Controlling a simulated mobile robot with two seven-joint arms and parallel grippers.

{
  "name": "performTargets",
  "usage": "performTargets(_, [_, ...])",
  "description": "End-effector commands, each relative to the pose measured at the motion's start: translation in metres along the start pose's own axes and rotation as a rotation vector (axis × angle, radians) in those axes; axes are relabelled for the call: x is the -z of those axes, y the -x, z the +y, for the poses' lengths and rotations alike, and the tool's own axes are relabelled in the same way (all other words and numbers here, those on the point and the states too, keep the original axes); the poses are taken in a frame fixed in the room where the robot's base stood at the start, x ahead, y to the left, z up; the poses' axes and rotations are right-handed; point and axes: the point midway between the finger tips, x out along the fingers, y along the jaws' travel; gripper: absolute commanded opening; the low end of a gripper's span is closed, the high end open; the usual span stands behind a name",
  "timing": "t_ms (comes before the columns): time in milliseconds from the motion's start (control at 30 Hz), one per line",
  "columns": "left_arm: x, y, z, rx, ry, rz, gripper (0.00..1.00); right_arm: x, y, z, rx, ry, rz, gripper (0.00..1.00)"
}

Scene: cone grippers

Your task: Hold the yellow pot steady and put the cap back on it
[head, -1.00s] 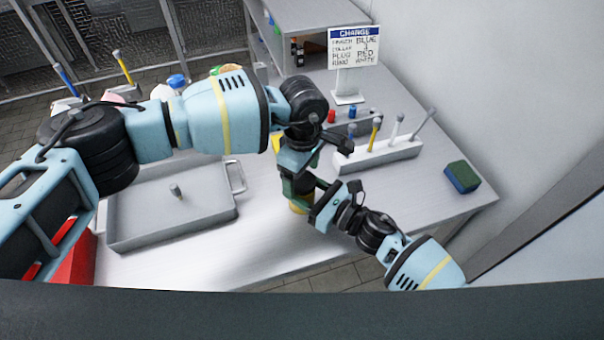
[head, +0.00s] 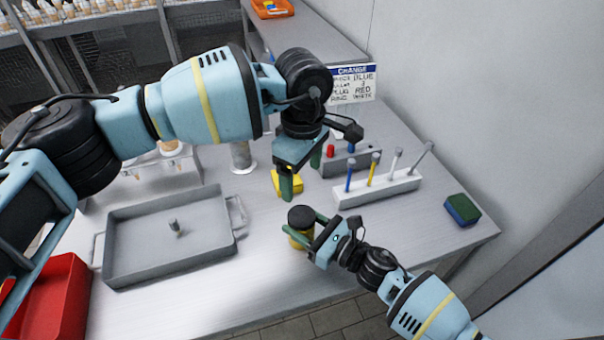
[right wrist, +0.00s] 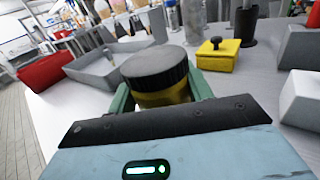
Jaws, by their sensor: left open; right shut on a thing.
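The yellow pot (head: 298,240) stands upright near the front edge of the table. It also shows in the right wrist view (right wrist: 163,97). A dark ribbed cap (head: 301,215) sits on top of it, level in the right wrist view (right wrist: 155,68); I cannot tell how tightly it is seated. My right gripper (head: 306,229) is shut around the pot's body, with a green finger on each side of it in the right wrist view. My left gripper (head: 301,170) is open and empty, above and behind the capped pot and apart from it.
A yellow block with a dark knob (right wrist: 218,54) stands behind the pot. A white rack (head: 378,188) with several coloured sticks is to the right, near a green-blue sponge (head: 462,209). A grey tray (head: 120,215) and a red bin (head: 62,300) lie left.

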Motion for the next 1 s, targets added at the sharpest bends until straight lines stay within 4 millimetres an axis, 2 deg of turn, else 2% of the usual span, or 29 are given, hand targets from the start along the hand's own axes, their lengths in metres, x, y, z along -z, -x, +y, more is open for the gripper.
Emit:
performTargets(33, [0.000, -0.001, 0.000, 0.001, 0.000, 0.000, 0.81, 0.003, 0.001, 0.001, 0.000, -0.003, 0.005, 0.00])
performTargets(67, [0.000, -0.001, 0.000, 0.001, 0.000, 0.000, 0.81, 0.003, 0.001, 0.001, 0.000, -0.003, 0.005, 0.51])
performTargets(233, [0.000, -0.001, 0.000, 0.000, 0.000, 0.000, 0.81, 0.002, 0.001, 0.000, 0.000, -0.002, 0.003, 0.74])
performTargets(567, [0.000, -0.001, 0.000, 0.000, 0.000, 0.000, 0.81, 0.001, 0.003, 0.000, 0.001, -0.001, 0.002, 0.76])
performTargets(667, [0.000, -0.003, 0.000, 0.003, 0.000, -0.002, 0.81, 0.002, 0.011, -0.001, 0.001, -0.001, 0.003, 0.76])
performTargets(1000, [0.000, -0.019, 0.000, 0.022, 0.000, -0.014, 0.81, 0.004, 0.063, 0.000, 0.001, -0.004, 0.005, 0.76])
